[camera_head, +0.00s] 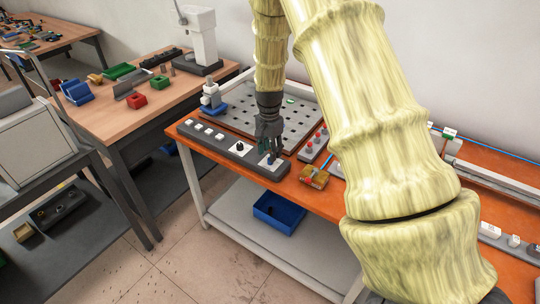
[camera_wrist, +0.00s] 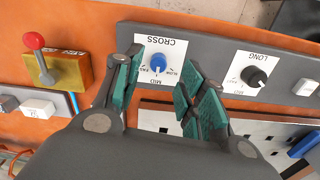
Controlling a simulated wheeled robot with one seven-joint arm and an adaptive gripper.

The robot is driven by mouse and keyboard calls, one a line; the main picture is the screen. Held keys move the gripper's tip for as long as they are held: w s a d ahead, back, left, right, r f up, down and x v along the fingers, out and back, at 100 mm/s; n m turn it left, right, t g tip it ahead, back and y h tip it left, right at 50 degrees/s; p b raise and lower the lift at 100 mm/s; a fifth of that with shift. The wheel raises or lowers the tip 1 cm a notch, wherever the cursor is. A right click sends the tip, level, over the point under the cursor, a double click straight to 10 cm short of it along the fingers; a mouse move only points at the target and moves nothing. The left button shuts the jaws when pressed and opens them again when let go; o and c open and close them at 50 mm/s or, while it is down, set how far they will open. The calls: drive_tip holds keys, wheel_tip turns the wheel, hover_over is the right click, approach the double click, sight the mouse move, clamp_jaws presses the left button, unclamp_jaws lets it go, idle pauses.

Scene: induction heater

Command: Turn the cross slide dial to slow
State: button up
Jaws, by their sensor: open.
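The blue cross slide dial (camera_wrist: 157,62) sits on a white label on the grey control panel (camera_wrist: 205,50) in the wrist view. The label is upside down there: CROSS above the dial, MID below, SLOW at the lower right, and a partly hidden word at the left. I cannot tell clearly where the dial points. My gripper (camera_wrist: 165,85) is open, with green finger pads on either side of the dial in the picture. Contact is not clear. In the head view, my gripper (camera_head: 270,148) is over the right end of the panel and largely hides the dial.
The black LONG dial (camera_wrist: 257,78) is beside the cross dial. A yellow box with a red-knobbed lever (camera_wrist: 44,62) stands on the orange bench on the other side. A perforated plate (camera_head: 225,115) lies behind the panel. White buttons (camera_head: 208,130) line the panel's left part.

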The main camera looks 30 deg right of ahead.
drive_tip(key=shift+s+f+p, duration=0.1)
drive_tip(key=shift+f+p, duration=0.2)
drive_tip(key=shift+f, duration=1.4)
clamp_jaws()
